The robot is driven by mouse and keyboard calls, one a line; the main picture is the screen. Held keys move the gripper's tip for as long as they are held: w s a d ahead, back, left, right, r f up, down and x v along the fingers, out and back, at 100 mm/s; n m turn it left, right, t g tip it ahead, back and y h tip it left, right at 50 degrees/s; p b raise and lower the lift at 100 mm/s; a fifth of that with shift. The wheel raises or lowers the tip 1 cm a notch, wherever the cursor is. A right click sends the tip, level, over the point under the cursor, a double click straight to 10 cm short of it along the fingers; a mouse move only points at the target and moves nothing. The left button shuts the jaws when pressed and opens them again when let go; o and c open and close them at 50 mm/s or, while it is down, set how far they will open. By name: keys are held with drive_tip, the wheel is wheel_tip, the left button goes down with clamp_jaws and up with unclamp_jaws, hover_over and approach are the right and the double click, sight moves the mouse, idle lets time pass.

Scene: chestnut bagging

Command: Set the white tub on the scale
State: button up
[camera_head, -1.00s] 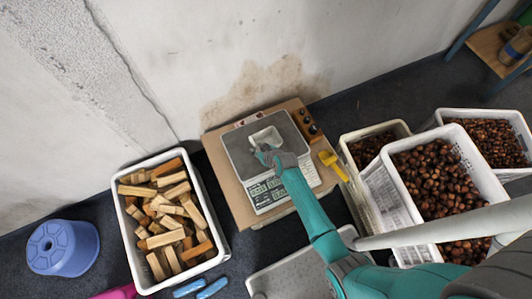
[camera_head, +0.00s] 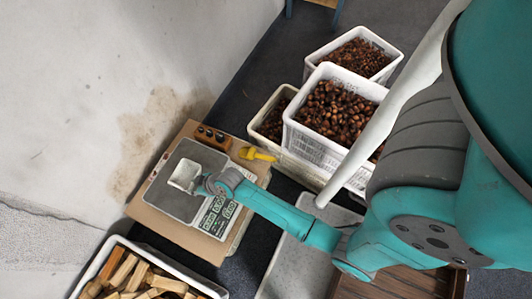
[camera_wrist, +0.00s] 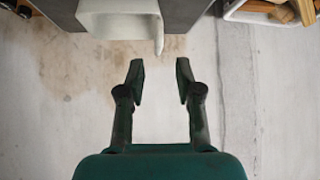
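The white tub (camera_head: 184,175) stands on the grey plate of the scale (camera_head: 172,204), towards the plate's upper right part in the head view. In the wrist view the tub (camera_wrist: 120,24) is at the top, over the dark scale plate (camera_wrist: 184,14). My gripper (camera_wrist: 159,70) is open and empty, its fingertips just short of the tub's rim with a small gap. In the head view my gripper (camera_head: 203,184) is right beside the tub, its fingers hard to make out.
The scale rests on a cardboard-topped stand (camera_head: 148,208) near the stained wall. A yellow scoop (camera_head: 257,154) lies at its right edge. Crates of chestnuts (camera_head: 290,137) stand to the right. A crate of wood pieces (camera_head: 205,284) is at the lower left.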

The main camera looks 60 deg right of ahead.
drive_tip(key=s+r+m+t+h, duration=0.1)
drive_tip(key=s+r, duration=0.3)
drive_tip(key=s, duration=0.7)
drive_tip(key=s+r+m+t+h, duration=0.15)
drive_tip(key=s+r, duration=0.25)
drive_tip(key=s, duration=0.6)
drive_tip(key=s+r+t, duration=0.1)
drive_tip(key=s+r, duration=0.5)
drive_tip(key=r, duration=0.5)
drive_tip(key=s+r+t, duration=0.2)
drive_tip(key=s+r, duration=0.5)
drive_tip(key=r, duration=0.4)
drive_tip(key=shift+s+a+y, duration=0.2)
drive_tip(key=shift+a+y, duration=0.15)
drive_tip(key=shift+a, duration=0.05)
drive_tip(key=shift+n+t, duration=0.25)
